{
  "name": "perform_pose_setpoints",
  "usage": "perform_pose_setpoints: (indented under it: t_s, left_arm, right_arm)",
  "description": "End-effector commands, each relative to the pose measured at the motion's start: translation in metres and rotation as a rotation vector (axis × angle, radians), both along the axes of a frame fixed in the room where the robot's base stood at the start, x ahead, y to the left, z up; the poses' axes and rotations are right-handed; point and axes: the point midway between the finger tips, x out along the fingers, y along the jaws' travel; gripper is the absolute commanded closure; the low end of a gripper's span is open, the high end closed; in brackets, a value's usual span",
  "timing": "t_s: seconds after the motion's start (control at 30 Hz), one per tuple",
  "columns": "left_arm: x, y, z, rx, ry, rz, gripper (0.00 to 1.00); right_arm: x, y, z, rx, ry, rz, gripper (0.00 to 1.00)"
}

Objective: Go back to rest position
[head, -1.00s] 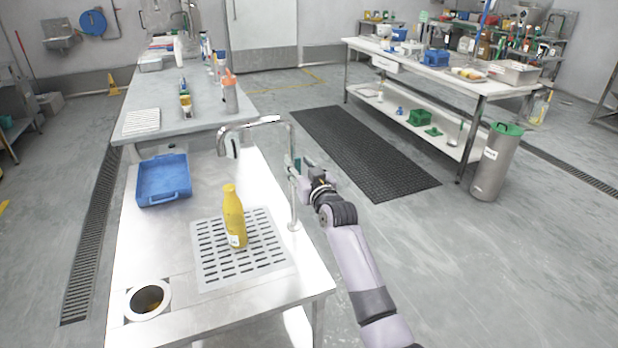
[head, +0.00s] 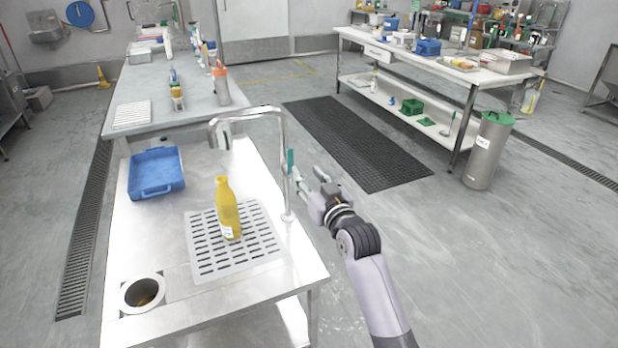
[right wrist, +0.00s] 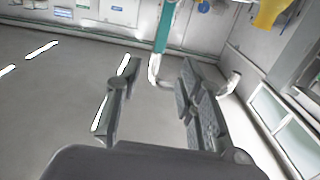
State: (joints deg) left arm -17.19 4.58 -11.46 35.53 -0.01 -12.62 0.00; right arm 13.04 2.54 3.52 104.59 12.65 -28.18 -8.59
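My right gripper (head: 306,178) is just right of the metal tap (head: 284,150), beyond the sink table's right edge, over the floor. In the right wrist view its two fingers (right wrist: 155,95) are apart with nothing between them. The tap's teal handle (head: 291,162) also shows in the right wrist view (right wrist: 165,28), beyond the fingers. My left gripper is in neither view.
A yellow bottle (head: 228,208) stands on the grey drain grid (head: 205,262), and a blue tray (head: 157,188) lies behind it. A steel bin with a green lid (head: 486,152) stands at right. Floor between the tables is clear, with a black mat (head: 355,142).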

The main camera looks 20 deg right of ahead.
Motion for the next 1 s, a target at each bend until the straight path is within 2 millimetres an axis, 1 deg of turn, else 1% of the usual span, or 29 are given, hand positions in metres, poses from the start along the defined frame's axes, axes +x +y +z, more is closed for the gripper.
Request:
perform_pose_setpoints:
  t_s: [0.23,0.27,0.37,0.47,0.5,0.57,0.6,0.67,0.7,0.77,0.8,0.9,1.0]
  left_arm:
    - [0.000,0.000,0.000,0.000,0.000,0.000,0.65]
    - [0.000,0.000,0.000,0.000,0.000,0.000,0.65]
    - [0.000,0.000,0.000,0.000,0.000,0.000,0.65]
    - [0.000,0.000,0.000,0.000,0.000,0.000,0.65]
    - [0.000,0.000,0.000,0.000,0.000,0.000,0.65]
    - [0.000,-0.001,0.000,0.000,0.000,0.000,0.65]
    - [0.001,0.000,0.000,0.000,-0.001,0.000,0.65]
    - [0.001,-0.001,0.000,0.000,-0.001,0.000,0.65]
    - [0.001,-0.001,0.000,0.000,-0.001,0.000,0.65]
    - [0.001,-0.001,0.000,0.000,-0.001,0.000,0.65]
    - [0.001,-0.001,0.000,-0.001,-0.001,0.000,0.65]
    - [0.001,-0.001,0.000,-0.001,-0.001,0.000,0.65]
    - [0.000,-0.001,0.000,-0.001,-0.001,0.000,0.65]
  right_arm:
    - [-0.001,0.001,-0.002,-0.001,0.007,0.001,0.65]
    - [-0.003,0.001,-0.006,-0.004,0.017,0.003,0.65]
    - [-0.020,0.008,-0.031,-0.018,0.095,0.020,0.65]
    - [-0.056,0.019,-0.076,-0.045,0.247,0.045,0.65]
    - [-0.076,0.023,-0.097,-0.058,0.323,0.056,0.65]
    - [-0.111,0.030,-0.127,-0.077,0.444,0.072,0.65]
    - [-0.136,0.034,-0.145,-0.088,0.524,0.080,0.65]
    - [-0.172,0.038,-0.168,-0.103,0.637,0.091,0.65]
    - [-0.195,0.040,-0.180,-0.112,0.703,0.095,0.65]
    - [-0.224,0.042,-0.193,-0.122,0.788,0.101,0.65]
    - [-0.242,0.043,-0.200,-0.127,0.838,0.102,0.65]
    - [-0.281,0.044,-0.212,-0.140,0.945,0.105,0.65]
    - [-0.315,0.045,-0.219,-0.148,1.035,0.106,0.65]
